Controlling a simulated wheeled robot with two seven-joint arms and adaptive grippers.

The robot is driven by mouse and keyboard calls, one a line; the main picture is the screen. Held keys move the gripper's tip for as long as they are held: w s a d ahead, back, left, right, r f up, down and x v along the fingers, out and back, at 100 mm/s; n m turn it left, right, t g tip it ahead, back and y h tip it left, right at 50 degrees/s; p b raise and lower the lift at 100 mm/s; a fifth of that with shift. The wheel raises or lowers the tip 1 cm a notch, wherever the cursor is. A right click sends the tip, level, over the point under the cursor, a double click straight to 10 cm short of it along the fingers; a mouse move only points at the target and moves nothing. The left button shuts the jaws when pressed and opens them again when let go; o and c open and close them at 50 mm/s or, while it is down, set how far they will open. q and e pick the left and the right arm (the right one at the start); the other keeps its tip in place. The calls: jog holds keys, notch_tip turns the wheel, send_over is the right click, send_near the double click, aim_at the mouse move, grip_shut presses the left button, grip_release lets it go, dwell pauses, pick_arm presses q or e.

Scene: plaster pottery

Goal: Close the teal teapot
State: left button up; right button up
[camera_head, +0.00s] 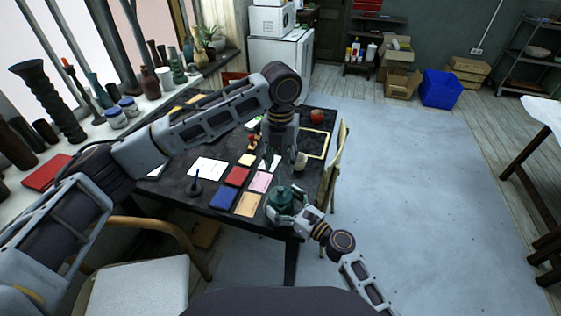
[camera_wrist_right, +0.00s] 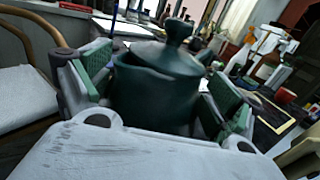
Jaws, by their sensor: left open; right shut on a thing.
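The teal teapot (camera_head: 281,198) stands at the near right corner of the dark table, and it also shows in the right wrist view (camera_wrist_right: 150,95). Its lid (camera_wrist_right: 168,58) with a round knob lies on top of the pot; I cannot tell whether it is fully seated. My right gripper (camera_head: 284,208) is shut on the teapot's body, with green finger pads on both sides of it in the wrist view (camera_wrist_right: 155,100). My left gripper (camera_head: 283,162) is open, pointing down over the table beyond the teapot. No object shows between its fingers.
Coloured tiles (camera_head: 238,176) and a white sheet (camera_head: 208,168) lie left of the teapot. A small cup (camera_head: 301,161) stands beside my left gripper. A red round object (camera_head: 317,117) and a yellow frame (camera_head: 315,144) are farther back. A chair (camera_head: 340,150) stands at the table's right edge.

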jog(key=o, duration=1.1)
jog(key=shift+o, duration=0.2)
jog(key=shift+d, duration=0.1)
jog(key=v, duration=1.2)
